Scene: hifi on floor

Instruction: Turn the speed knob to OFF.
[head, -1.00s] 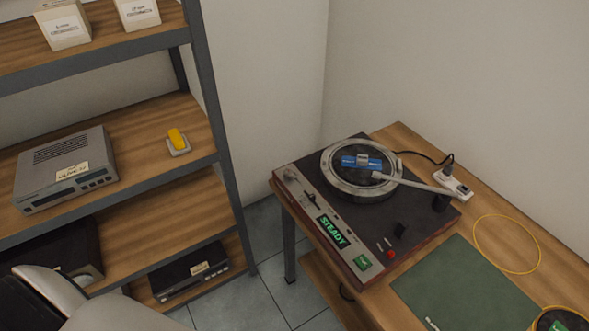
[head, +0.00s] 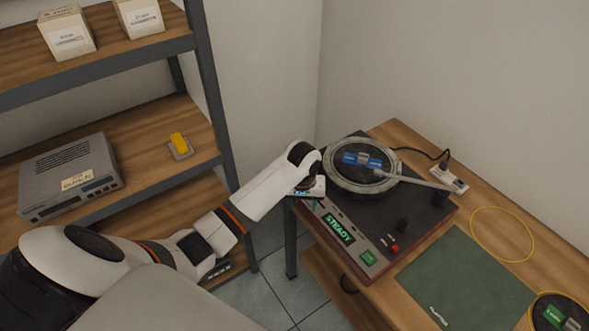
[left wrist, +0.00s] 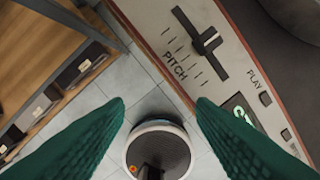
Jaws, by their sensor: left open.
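The turntable (head: 372,218) stands on the wooden table with its grey control strip facing me. Its green display (head: 338,228) reads STEADY. The speed knob is not clearly visible; my left gripper and forearm cover the strip's far left corner. My left gripper (head: 316,192) is at that corner, largely hidden behind its own wrist. In the left wrist view its two green fingers (left wrist: 158,108) are apart and empty beside the strip's edge. The pitch slider (left wrist: 207,42) and play button (left wrist: 265,98) lie up and right of them. My right gripper is not in view.
The platter (head: 345,181) carries a blue device; the tonearm (head: 418,181) reaches over it. A red button (head: 393,248) sits at the near right of the deck. A shelf unit (head: 225,130) stands left. A green mat (head: 465,280) lies right of the turntable.

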